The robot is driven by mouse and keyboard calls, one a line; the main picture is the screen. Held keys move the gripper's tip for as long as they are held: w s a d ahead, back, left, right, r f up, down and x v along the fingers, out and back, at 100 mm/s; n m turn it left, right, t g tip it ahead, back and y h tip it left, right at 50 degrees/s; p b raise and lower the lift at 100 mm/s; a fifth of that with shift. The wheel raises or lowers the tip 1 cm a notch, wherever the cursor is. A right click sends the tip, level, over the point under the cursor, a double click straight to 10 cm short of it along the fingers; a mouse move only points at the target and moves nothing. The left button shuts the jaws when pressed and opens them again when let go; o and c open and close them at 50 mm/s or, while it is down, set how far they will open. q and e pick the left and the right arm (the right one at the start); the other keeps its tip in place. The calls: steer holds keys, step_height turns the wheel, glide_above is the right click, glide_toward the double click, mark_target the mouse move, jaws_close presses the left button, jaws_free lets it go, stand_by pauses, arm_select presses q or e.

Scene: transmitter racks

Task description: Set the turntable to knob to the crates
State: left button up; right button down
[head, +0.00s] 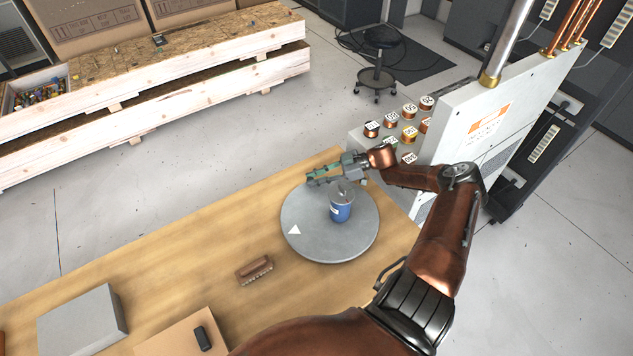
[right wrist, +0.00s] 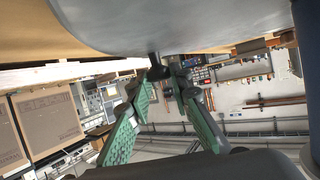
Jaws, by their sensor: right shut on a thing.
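The turntable (head: 305,245) is a round grey disc on the wooden table, with a white triangle mark (head: 294,230) near its left edge. A blue can-like cup (head: 341,212) stands on it, right of centre. My right gripper (head: 318,176) is at the disc's far edge. In the right wrist view, the gripper (right wrist: 158,82) is shut on a small dark knob (right wrist: 157,70) at the rim of the grey disc (right wrist: 190,25). In the head view the knob is hidden by the fingers. The wooden crates (head: 150,95) stand beyond the table at upper left. My left gripper is out of view.
A brown brush (head: 254,269), a grey box (head: 83,320) and a cardboard piece with a black object (head: 202,338) lie on the table. Several copper coils (head: 409,134) sit by a grey cabinet (head: 480,130) at right. A stool (head: 378,60) stands on the floor behind.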

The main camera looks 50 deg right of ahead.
steer(key=shift+w+a+f+n+g+y+b, duration=0.1)
steer(key=shift+w+a+n+g+y+b, duration=0.2)
steer(key=shift+a+n+g+b, duration=0.4)
steer(key=c, duration=1.7)
jaws_free()
steer(key=shift+c, duration=0.2)
steer(key=shift+r, duration=0.2)
step_height(320, 180, up, 10)
